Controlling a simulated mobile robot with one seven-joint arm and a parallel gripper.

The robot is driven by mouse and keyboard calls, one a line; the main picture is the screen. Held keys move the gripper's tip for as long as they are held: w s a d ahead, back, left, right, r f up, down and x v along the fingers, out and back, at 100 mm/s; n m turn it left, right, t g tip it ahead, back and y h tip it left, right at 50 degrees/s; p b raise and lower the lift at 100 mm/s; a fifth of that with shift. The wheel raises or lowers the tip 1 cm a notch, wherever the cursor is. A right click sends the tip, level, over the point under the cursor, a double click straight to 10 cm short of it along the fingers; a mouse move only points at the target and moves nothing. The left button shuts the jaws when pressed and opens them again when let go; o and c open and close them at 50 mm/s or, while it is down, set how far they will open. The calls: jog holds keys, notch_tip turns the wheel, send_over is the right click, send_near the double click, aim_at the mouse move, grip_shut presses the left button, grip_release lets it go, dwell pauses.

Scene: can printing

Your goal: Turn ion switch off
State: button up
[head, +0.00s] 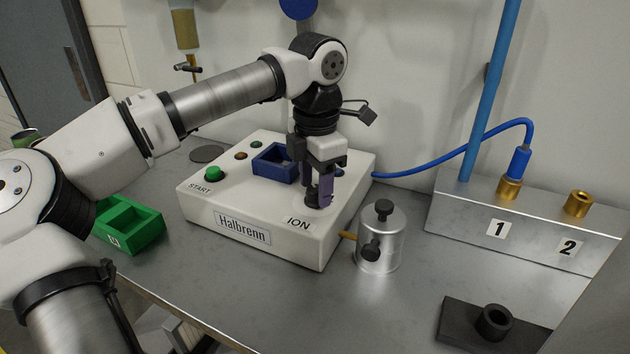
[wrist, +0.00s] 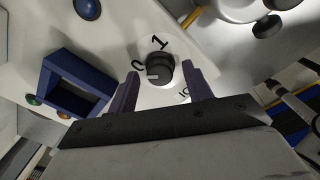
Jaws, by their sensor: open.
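The white Halbrenn box (head: 205,190) stands on the metal bench, with an ION label (head: 297,223) at its front right. The ion switch is a dark round knob (wrist: 161,70) in the wrist view. A "1" is printed beyond it and a "0" to its left, partly hidden by a finger. A pale mark shows on the knob's left side; I cannot tell surely which number it points at. My gripper (wrist: 160,82) is open, with one finger on each side of the knob. In the head view my gripper (head: 319,192) points down over the switch and mostly hides it.
A blue square holder (head: 268,160) and a green START button (head: 213,173) are on the box. A metal canister (head: 379,245) stands close to its right. A blue hose (head: 440,163) runs to fitting 1.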

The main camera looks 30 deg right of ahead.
aim_at(316, 190)
notch_tip(316, 190, up, 14)
jog(key=shift+s, duration=0.15)
jog(key=shift+f, duration=0.15)
dwell(0.5)
